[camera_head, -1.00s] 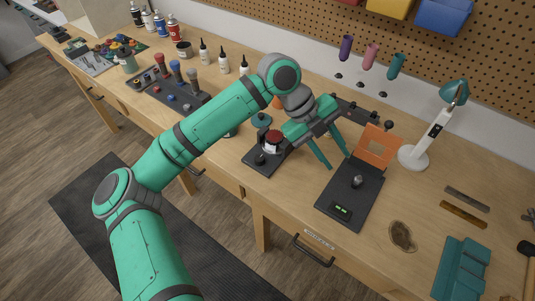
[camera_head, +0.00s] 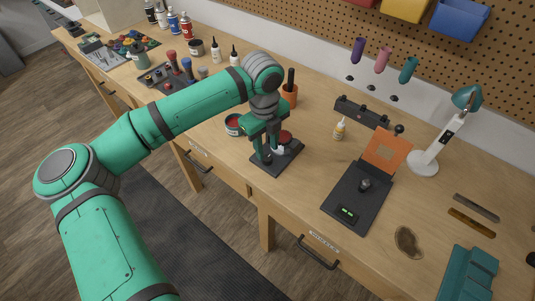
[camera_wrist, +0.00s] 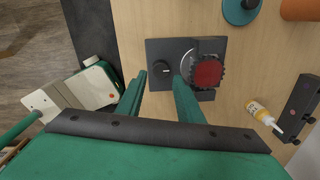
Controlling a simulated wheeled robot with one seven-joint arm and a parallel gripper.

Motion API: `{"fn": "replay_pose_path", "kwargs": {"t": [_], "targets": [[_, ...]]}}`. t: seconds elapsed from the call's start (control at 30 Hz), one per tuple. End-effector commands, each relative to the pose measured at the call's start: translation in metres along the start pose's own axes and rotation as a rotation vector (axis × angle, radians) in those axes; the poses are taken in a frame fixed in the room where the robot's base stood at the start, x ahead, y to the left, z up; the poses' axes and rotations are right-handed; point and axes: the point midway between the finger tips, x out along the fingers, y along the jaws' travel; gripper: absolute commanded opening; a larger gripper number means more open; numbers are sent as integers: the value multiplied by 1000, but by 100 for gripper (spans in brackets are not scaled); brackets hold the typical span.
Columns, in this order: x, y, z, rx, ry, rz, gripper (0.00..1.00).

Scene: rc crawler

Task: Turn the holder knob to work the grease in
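The holder is a dark base plate (camera_head: 276,168) on the bench; it also shows in the wrist view (camera_wrist: 155,48). Its small round black knob (camera_wrist: 163,68) has a pale mark on top. Beside the knob, a dark toothed part with a red top (camera_wrist: 208,72) sits on a light round mount; its red top shows in the head view (camera_head: 285,136). My gripper (camera_head: 267,161) points down over the knob side of the holder. In the wrist view its two green fingers (camera_wrist: 160,77) are apart, with the knob between and just past their tips. I cannot tell whether they touch it.
A small yellow bottle (camera_head: 339,130) stands right of the holder. A black scale (camera_head: 356,199) with an orange panel (camera_head: 387,150) is further right. Bare bench lies between holder and scale.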

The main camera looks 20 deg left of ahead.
Motion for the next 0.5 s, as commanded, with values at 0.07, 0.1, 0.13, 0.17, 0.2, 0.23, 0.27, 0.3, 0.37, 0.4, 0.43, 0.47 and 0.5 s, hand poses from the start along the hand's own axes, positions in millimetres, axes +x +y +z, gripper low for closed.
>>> {"fn": "replay_pose_path", "kwargs": {"t": [0.07, 0.1, 0.13, 0.17, 0.2, 0.23, 0.27, 0.3, 0.37, 0.4, 0.43, 0.47, 0.5], "targets": [[14, 0, -1, 0, 3, -1, 33], [20, 0, -1, 0, 3, -1, 33], [24, 0, -1, 0, 4, -1, 33], [27, 0, -1, 0, 3, -1, 33], [31, 0, 0, -1, 2, -1, 33], [34, 0, 0, -1, 2, -1, 33], [36, 0, 0, -1, 2, -1, 33], [39, 0, 0, -1, 2, -1, 33], [41, 0, 0, 0, 2, -1, 33], [43, 0, 0, 0, 2, -1, 33], [43, 0, 0, 0, 1, -1, 33], [44, 0, 0, 0, 1, -1, 33], [44, 0, 0, 0, 1, -1, 33]]}}
